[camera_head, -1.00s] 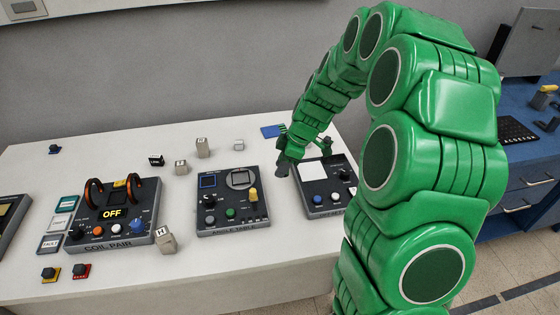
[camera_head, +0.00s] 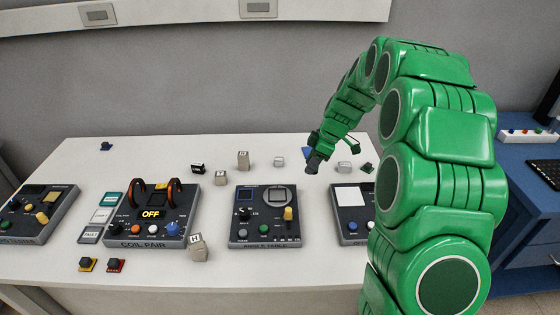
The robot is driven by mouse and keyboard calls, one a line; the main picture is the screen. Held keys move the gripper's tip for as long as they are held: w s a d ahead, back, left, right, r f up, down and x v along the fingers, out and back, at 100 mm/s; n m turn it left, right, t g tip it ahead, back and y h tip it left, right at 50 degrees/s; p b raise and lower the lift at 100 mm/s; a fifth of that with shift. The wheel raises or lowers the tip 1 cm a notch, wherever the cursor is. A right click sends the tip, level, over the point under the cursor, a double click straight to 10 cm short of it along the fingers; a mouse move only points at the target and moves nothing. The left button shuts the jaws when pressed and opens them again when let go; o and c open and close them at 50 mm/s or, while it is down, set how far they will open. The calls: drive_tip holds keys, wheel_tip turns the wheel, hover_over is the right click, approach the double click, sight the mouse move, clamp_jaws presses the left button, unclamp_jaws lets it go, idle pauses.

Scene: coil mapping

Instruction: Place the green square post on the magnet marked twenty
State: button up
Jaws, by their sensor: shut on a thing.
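My gripper (camera_head: 313,166) is at the end of the green arm, over the back of the white table, behind the angle table panel. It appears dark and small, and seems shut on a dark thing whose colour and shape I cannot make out. A small dark-green piece with a black top (camera_head: 367,168) sits on the table to the right of the gripper, apart from it. Several small grey blocks stand to the left, among them a taller one (camera_head: 242,160), a short one (camera_head: 221,177) and a low one (camera_head: 279,161). I cannot read a twenty on any.
The coil pair panel (camera_head: 151,214) shows OFF. The angle table panel (camera_head: 264,214) is in the middle, and another panel (camera_head: 352,214) is partly behind my arm. A block marked H (camera_head: 197,248) stands in front. Yellow (camera_head: 87,264) and red (camera_head: 116,265) pieces lie front left.

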drive_tip(key=w+a+r+n, duration=0.1)
drive_tip(key=w+a+n, duration=0.1)
drive_tip(key=w+a, duration=0.6)
hover_over(278, 159)
drive_tip(key=s, duration=0.1)
drive_tip(key=shift+g, duration=0.4)
drive_tip(key=f, duration=0.8)
drive_tip(key=shift+s+f, duration=0.15)
drive_tip(key=shift+s, duration=0.05)
drive_tip(key=shift+w+a+f, duration=0.1)
drive_tip(key=shift+w+f, duration=0.1)
drive_tip(key=shift+w, duration=0.05)
drive_tip(key=shift+w+f, duration=0.1)
drive_tip(key=shift+f, duration=0.05)
drive_tip(key=shift+w+f, duration=0.25)
drive_tip(key=shift+f, duration=0.05)
drive_tip(key=shift+f, duration=1.55)
drive_tip(key=shift+f, duration=0.1)
